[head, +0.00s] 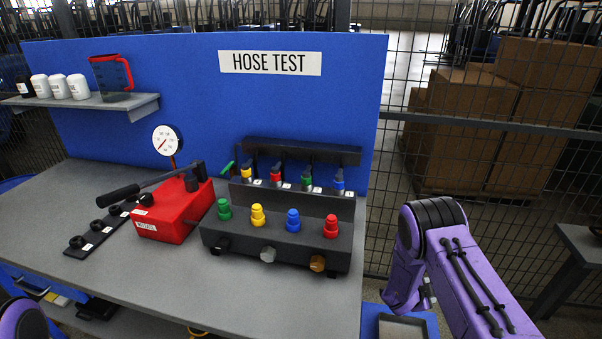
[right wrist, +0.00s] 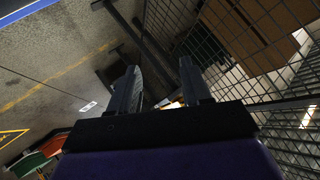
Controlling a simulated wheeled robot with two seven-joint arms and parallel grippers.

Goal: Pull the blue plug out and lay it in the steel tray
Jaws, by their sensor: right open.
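The blue plug (head: 293,220) sits upright in the front row of a black block (head: 275,244), between a yellow plug (head: 258,215) and a red plug (head: 331,226). A grey metal tray (head: 402,326), which looks like the steel tray, is partly in view at the bottom edge, right of the bench. My right gripper (right wrist: 160,67) is open and empty in the right wrist view, with floor and wire mesh beyond it. In the head view my right arm stands right of the bench and its jaws are not seen. My left gripper is out of view.
A green plug (head: 224,209) stands left of the yellow one. Behind them, a rack (head: 301,152) holds coloured hose fittings. A red pump (head: 172,210) with a black lever and a gauge (head: 167,140) stands left. Wire mesh (head: 400,150) and cardboard boxes (head: 470,130) are behind right.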

